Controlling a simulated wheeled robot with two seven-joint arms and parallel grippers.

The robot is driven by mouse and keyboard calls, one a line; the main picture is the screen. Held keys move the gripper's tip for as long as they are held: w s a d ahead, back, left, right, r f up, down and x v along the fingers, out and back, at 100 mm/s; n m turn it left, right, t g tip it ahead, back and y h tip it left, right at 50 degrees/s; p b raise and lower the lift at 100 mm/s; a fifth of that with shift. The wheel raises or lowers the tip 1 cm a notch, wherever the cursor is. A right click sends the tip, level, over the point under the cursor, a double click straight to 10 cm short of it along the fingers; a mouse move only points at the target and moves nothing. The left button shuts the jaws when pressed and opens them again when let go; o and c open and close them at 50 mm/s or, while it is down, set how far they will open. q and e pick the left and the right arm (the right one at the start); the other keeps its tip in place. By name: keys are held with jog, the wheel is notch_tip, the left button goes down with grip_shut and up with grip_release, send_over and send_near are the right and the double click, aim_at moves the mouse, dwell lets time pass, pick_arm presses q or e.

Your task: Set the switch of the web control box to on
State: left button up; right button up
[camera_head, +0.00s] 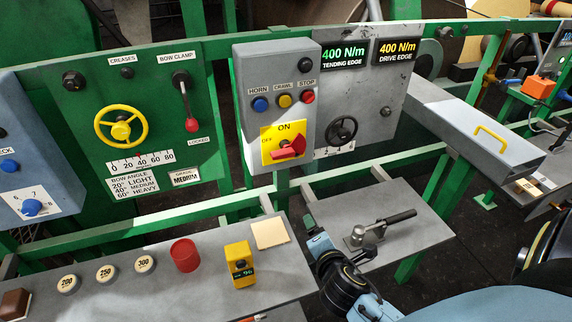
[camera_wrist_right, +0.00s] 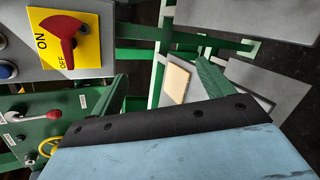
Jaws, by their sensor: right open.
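The web control box (camera_head: 273,105) is a grey box on the green frame, with HORN, CRAWL and STOP buttons. Low on its front is a yellow plate with a red switch (camera_head: 288,149). ON is printed above the switch and OFF at its left. The switch also shows at the upper left of the right wrist view (camera_wrist_right: 66,38). My right gripper (camera_head: 312,228) is open, below and to the right of the box, apart from the switch. My left gripper is out of view.
Below the box is a grey shelf (camera_head: 215,287) with a red cup (camera_head: 185,255), a yellow device (camera_head: 240,264) and a pale pad (camera_head: 269,233). A lever (camera_head: 380,230) stands on a grey plate at the right. The green panel with a yellow handwheel (camera_head: 121,126) is left.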

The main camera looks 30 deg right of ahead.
aim_at(284, 157)
jog(key=w+r+n+t+y, duration=0.1)
jog(key=w+r+n+t, duration=0.45)
jog(key=r+n, duration=0.75)
jog(key=shift+n, duration=0.9)
jog(key=x, duration=0.4)
jog(key=f+p+x, duration=0.1)
jog(key=x, duration=0.3)
jog(key=a+x, duration=0.1)
jog(key=x, duration=0.3)
jog(key=shift+w+f, duration=0.35)
jog(key=shift+w, duration=0.05)
jog(key=c, duration=1)
